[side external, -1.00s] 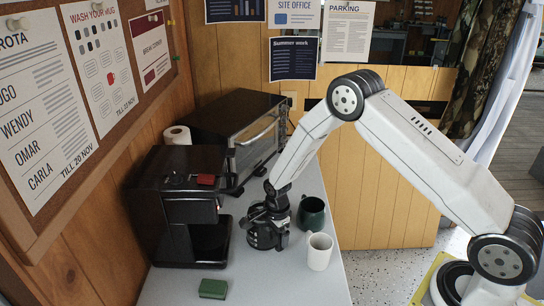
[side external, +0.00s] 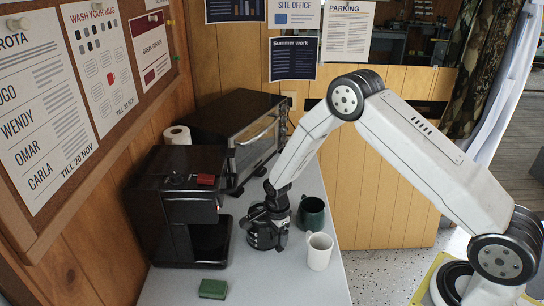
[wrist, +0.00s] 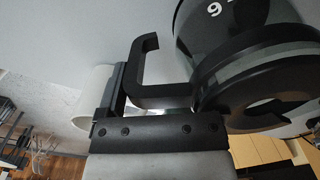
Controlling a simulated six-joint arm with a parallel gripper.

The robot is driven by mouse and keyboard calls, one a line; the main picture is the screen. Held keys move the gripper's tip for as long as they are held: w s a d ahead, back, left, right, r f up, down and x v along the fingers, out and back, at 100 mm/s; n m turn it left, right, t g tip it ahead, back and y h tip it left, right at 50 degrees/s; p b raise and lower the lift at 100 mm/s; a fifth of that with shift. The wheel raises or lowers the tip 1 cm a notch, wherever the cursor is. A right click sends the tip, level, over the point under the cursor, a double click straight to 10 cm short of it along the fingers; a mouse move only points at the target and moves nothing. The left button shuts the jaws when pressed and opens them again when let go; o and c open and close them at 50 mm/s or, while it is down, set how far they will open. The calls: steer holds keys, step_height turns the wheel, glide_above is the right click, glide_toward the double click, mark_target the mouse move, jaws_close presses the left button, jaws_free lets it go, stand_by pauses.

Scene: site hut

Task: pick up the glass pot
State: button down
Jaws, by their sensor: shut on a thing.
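The glass pot (wrist: 232,30) fills the upper right of the wrist view, with dark glass, pale markings and a black band. Its black handle (wrist: 146,75) sticks out to the left. My gripper (side external: 265,226) is at the pot in the side view, on the counter in front of the coffee machine, and is shut on the pot by its handle. The gripper and pot are both dark there, so their exact contact is hard to see. I cannot tell whether the pot's base is clear of the counter.
A dark green mug (side external: 311,214) and a white mug (side external: 319,252) stand close to the right. The coffee machine (side external: 180,205) is on the left, a toaster oven (side external: 255,140) behind. A green block (side external: 213,289) lies in front. The counter front (side external: 275,285) is clear.

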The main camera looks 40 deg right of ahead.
steer(key=shift+r, duration=0.25)
steer(key=shift+r, duration=1.3)
steer(key=s+r, duration=0.9)
steer(key=s, duration=0.4)
steer(key=shift+s+r, duration=0.35)
steer(key=shift+r, duration=0.05)
steer(key=shift+s+a, duration=0.1)
steer(key=shift+s, duration=0.05)
steer(key=shift+r, duration=0.2)
stand_by(0.6)
